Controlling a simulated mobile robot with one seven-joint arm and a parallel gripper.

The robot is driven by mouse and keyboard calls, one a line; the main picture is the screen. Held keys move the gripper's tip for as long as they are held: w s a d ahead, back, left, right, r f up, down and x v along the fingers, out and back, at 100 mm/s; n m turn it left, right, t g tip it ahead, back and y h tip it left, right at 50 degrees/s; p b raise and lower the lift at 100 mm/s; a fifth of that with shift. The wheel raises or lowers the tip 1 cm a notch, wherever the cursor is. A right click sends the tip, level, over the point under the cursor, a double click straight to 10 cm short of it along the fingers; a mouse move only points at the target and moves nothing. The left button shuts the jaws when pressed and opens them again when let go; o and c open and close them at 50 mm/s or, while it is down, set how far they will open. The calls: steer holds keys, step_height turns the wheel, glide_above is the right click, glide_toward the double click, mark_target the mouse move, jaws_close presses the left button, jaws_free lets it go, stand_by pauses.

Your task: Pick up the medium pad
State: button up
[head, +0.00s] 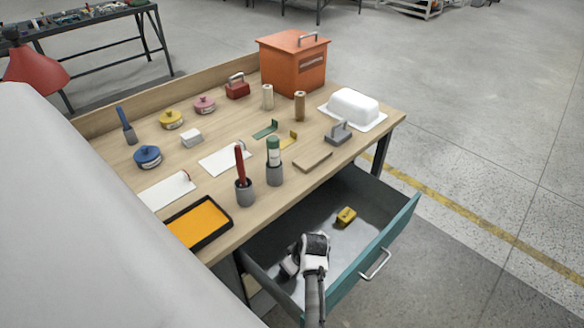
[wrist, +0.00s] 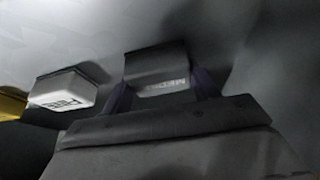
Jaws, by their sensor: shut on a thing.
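The medium pad (wrist: 158,64) is a dark grey block with pale lettering, partly readable as "MEDIU", in the wrist view. My gripper (wrist: 164,90) has a dark finger on each side of it and is shut on it. The pad appears to be down at the drawer's floor; I cannot tell whether it is lifted clear. In the head view my gripper (head: 304,262) reaches down into the open drawer, and the arm and hand hide most of the pad there.
A white pad (wrist: 64,91) marked "FINE" lies just left of the medium pad, with a yellow block (wrist: 12,102) beyond it. The yellow block also shows in the head view (head: 346,216). The teal drawer front (head: 376,250) and the crowded workbench (head: 222,218) bound the space.

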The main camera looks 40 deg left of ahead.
steer(key=shift+r, duration=0.15)
step_height(320, 180, up, 20)
steer(key=b, duration=0.1)
steer(key=shift+b, duration=0.4)
